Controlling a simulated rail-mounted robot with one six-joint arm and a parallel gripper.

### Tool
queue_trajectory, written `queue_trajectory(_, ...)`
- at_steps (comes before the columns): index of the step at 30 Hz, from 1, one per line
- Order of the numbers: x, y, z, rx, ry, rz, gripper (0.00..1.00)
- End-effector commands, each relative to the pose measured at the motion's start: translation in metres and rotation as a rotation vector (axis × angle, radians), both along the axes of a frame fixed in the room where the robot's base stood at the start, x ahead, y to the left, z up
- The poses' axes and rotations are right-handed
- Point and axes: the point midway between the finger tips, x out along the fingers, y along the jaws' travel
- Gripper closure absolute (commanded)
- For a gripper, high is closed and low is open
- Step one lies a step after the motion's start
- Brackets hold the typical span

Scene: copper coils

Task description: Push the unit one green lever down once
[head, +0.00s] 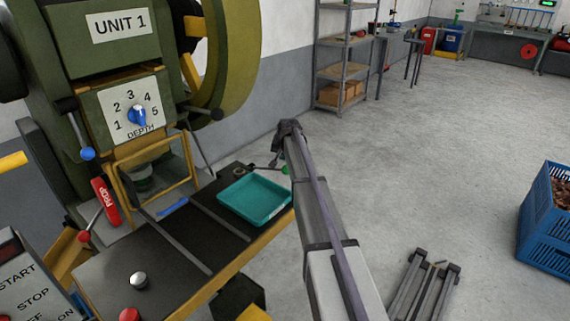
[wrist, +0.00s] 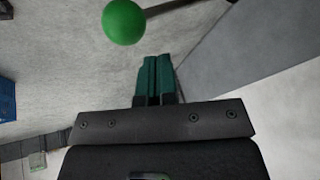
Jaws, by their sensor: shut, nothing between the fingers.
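The green lever's ball knob (head: 284,170) shows in the head view at the back edge of the unit one bench, beside the teal tray, partly hidden by my arm. In the wrist view the green knob (wrist: 123,21) is large at the top, left of centre, with its dark rod running to the upper right. My gripper (wrist: 158,60) has its teal fingers shut together with nothing between them. In that view the fingertips lie below and to the right of the knob, with a visible gap in the picture. In the head view my arm mostly hides the gripper.
The unit one press (head: 120,60) stands at left with a blue depth dial, a red prop and red and blue knobbed levers. A teal tray (head: 254,200) sits on the bench. A blue crate (head: 545,235) stands right on open floor. Shelving (head: 345,60) is behind.

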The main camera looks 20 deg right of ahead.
Motion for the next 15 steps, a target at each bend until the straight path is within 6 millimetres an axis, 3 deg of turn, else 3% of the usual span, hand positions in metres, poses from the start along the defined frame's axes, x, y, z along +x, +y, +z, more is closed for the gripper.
queue_trajectory(7,0.001,0.0,0.002,0.0,0.0,0.0,1.0)
queue_trajectory(15,0.008,0.004,0.029,0.0,0.0,-0.001,1.0)
